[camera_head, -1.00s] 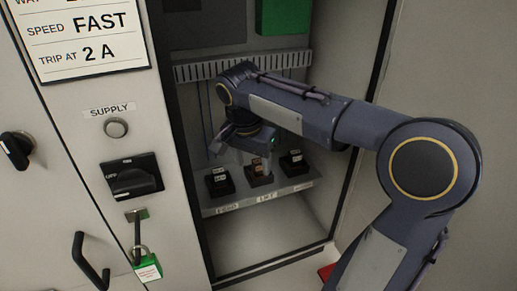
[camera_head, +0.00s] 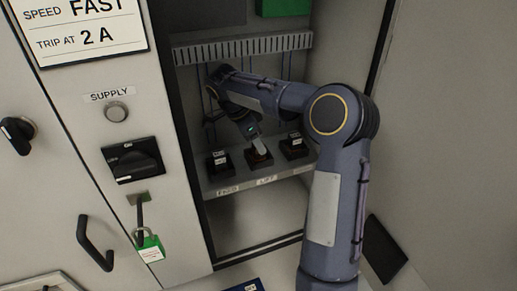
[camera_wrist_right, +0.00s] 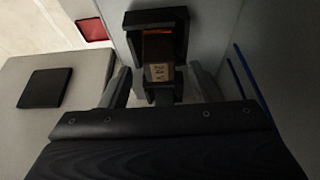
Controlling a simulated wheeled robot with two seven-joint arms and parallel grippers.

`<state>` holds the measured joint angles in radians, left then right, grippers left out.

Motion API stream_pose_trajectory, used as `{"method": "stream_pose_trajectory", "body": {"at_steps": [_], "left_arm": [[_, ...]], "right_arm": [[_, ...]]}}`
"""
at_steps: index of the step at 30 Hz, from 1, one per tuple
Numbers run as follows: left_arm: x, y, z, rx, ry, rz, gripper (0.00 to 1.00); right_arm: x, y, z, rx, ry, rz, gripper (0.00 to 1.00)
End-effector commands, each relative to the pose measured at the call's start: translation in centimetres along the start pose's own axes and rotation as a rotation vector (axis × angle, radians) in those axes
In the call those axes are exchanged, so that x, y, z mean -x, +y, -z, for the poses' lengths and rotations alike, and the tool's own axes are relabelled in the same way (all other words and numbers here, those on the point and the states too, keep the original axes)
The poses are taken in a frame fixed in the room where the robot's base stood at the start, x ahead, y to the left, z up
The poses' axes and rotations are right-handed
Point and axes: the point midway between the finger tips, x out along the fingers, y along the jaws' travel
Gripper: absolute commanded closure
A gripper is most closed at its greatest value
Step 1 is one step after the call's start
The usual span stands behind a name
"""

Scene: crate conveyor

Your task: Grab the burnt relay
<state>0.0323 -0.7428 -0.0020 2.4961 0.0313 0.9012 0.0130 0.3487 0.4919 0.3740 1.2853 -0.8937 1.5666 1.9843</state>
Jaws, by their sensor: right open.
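The burnt relay (camera_wrist_right: 160,72), brownish with a pale label, sits in a black socket in the right wrist view. In the head view its socket (camera_head: 259,161) is the middle one of three on the cabinet shelf, above the "LIFT" label, and my gripper partly covers it. My right gripper (camera_head: 259,147) is inside the cabinet, tilted down at this relay. In the wrist view its open fingers (camera_wrist_right: 162,86) stand on either side of the relay, with gaps showing. My left gripper is not in view.
Other relays stand close by, left (camera_head: 219,164) and right (camera_head: 294,146). A slotted duct (camera_head: 243,48) runs above them. The cabinet's left edge, a switch (camera_head: 132,160) and a green padlock (camera_head: 149,246) are at left. The cabinet floor below the shelf is clear.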

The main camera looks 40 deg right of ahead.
Motion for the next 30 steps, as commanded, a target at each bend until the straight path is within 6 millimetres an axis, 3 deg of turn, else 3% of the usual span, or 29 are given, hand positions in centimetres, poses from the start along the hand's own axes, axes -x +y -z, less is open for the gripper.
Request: {"method": "stream_pose_trajectory", "body": {"at_steps": [3, 10, 21, 30], "left_arm": [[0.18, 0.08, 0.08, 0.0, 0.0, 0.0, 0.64], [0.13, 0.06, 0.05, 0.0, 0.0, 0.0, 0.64], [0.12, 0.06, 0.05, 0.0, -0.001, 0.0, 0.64], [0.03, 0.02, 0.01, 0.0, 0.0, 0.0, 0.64]], "right_arm": [[-0.92, 0.04, 0.0, 0.001, 0.0, -0.001, 0.44], [-1.04, 0.01, -0.05, 0.001, 0.0, 0.001, 0.44], [-1.0, 0.02, -0.04, 0.001, -0.001, 0.001, 0.92], [-0.83, 0.0, 0.02, 0.001, 0.0, 0.002, 0.93]]}}
